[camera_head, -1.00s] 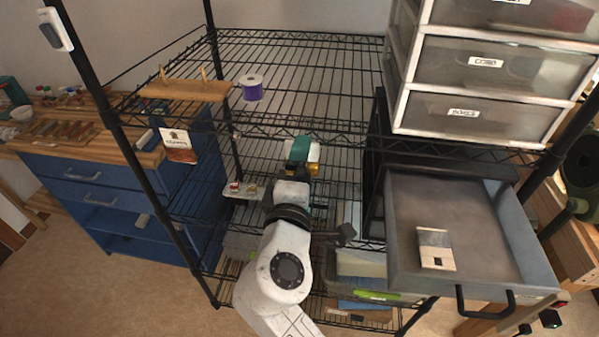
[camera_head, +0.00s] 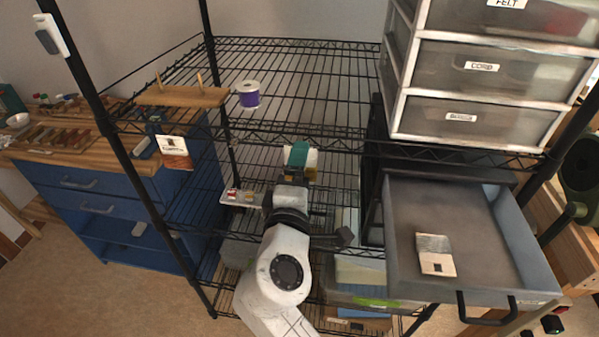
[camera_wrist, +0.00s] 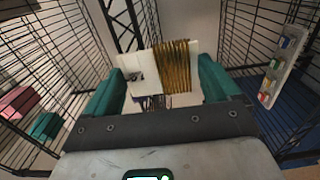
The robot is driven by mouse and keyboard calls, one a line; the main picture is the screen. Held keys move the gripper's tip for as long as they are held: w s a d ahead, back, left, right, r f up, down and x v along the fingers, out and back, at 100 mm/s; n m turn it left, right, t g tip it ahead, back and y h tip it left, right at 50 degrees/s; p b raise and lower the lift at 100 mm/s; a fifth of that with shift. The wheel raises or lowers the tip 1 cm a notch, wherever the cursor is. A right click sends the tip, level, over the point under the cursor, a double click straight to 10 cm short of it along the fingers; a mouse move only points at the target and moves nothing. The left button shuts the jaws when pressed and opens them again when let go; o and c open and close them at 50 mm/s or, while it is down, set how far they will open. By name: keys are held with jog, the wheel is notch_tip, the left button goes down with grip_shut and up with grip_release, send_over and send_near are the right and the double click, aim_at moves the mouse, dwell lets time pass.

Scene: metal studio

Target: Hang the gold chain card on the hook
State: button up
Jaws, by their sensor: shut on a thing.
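My gripper (camera_wrist: 162,72) has teal fingers shut on the gold chain card (camera_wrist: 133,82), a white card with gold chain wound around its right part in the wrist view. The finger hides most of the card there. I cannot make out the hook clearly in either view.
A wooden peg board (camera_head: 183,96), a purple spool (camera_head: 248,94) and a hanging printed card (camera_head: 174,150) are at the rack's left. A pale strip with small coloured pieces (camera_head: 241,197) is left of my gripper. The open grey drawer (camera_head: 480,275) holds a card (camera_head: 435,256) at right.

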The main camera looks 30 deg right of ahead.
jog(key=o, duration=0.8)
jog(key=shift+c, duration=0.2)
jog(key=b+v, duration=0.2)
jog(key=v, duration=0.8)
jog(key=shift+s+a, duration=0.2)
jog(key=shift+s, duration=0.15)
